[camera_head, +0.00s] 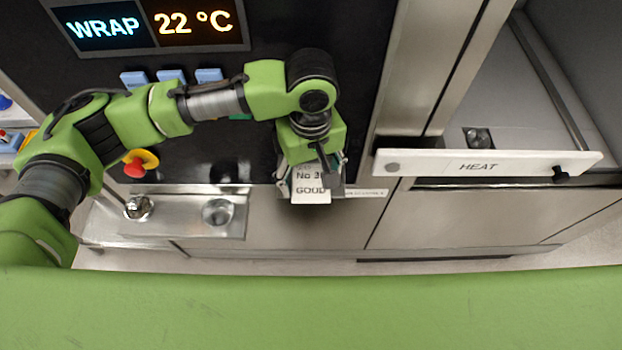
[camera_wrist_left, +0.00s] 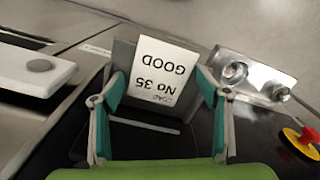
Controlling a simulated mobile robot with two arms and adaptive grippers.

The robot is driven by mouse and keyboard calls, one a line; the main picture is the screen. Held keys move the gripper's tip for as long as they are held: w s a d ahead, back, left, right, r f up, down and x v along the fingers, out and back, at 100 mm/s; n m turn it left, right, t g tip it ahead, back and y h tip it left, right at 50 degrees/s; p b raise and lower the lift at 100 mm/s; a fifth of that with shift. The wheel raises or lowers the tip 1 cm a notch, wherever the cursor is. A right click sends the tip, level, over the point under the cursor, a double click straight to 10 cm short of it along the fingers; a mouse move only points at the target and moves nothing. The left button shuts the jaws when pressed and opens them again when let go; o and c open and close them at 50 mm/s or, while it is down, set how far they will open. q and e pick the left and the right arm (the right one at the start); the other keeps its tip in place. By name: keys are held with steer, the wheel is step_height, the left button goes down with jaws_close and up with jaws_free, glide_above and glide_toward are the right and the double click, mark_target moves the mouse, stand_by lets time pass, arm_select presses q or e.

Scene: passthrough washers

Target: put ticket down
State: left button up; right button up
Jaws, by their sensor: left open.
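The ticket (camera_head: 310,196) is a white slip printed "No 35" and "GOOD". In the head view it lies at the front edge of the dark panel, below my left gripper (camera_head: 312,180). In the left wrist view the ticket (camera_wrist_left: 160,72) rests on a grey holder or tray (camera_wrist_left: 122,55), between the two teal-padded fingers of my left gripper (camera_wrist_left: 160,110). The fingers are spread apart with gaps on both sides of the ticket. My right gripper is not in view.
A white bar labelled "HEAT" (camera_head: 485,163) sticks out at the right. A metal tray with round recesses (camera_head: 190,212) and a red-yellow emergency button (camera_head: 140,162) are at the left. A display reading "WRAP" and "22 °C" (camera_head: 150,25) and blue buttons (camera_head: 171,76) are behind the arm.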

mark_target(309, 185)
arm_select(q)
steer(key=c, duration=0.7)
steer(key=shift+s, duration=0.1)
steer(key=shift+f, duration=0.1)
steer(key=shift+b, duration=0.65)
steer(key=r, duration=0.2)
steer(key=r+b, duration=0.1)
steer(key=r, duration=0.1)
steer(key=shift+s+a+r, duration=0.15)
steer(key=shift+s+r, duration=0.05)
steer(key=shift+r, duration=0.05)
steer(key=c, duration=0.9)
steer(key=s+r, duration=0.1)
steer(key=s+a+r+b, duration=0.1)
steer(key=r, duration=0.1)
steer(key=s+a+r, duration=0.1)
steer(key=shift+s+r, duration=0.15)
steer(key=shift+r, duration=0.25)
jaws_close()
steer(key=s+a+r+b, duration=0.1)
steer(key=s+a+r, duration=0.3)
steer(key=s, duration=0.4)
steer(key=shift+a+r+b, duration=0.25)
steer(key=shift+a+b, duration=0.05)
steer(key=shift+a, duration=0.2)
